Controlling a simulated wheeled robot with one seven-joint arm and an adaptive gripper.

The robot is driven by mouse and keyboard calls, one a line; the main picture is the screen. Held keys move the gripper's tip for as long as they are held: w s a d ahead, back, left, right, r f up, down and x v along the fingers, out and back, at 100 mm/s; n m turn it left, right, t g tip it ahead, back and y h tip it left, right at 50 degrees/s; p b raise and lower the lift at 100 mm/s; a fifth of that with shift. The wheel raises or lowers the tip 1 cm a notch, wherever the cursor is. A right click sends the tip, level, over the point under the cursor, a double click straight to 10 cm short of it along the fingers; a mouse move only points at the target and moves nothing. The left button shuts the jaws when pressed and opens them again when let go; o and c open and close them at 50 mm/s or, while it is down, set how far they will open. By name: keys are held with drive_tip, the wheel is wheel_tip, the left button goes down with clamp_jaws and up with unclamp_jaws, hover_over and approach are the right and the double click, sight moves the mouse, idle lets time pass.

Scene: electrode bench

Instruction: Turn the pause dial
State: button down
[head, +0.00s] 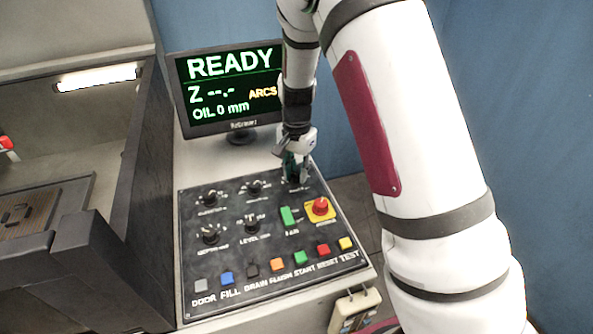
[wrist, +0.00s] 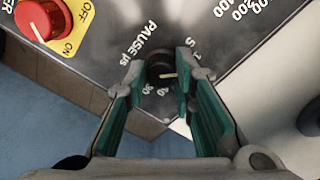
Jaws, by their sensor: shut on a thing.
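The pause dial (wrist: 160,70) is a black knob with a pale pointer line, beside the lettering "PAUSE µs" in the wrist view. The pointer lies roughly sideways, toward the right finger. My gripper (wrist: 158,85) has its two green-padded fingers on either side of the knob, shut on it. Some of the scale numbers around the knob are hidden by the fingers. In the head view my gripper (head: 295,168) reaches down onto the top right corner of the black control panel (head: 232,228), and it mostly hides the dial there.
Other black dials stand to the left, with coloured buttons along the front. A monitor (head: 229,85) reading READY stands behind the panel.

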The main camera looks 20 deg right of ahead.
sight(296, 174)
drive_tip(key=shift+n+b, duration=0.4)
drive_tip(key=shift+n, duration=2.4)
drive_tip(key=c, duration=1.3)
unclamp_jaws()
drive_tip(key=shift+c, duration=0.2)
wheel_tip(296, 174, up, 12)
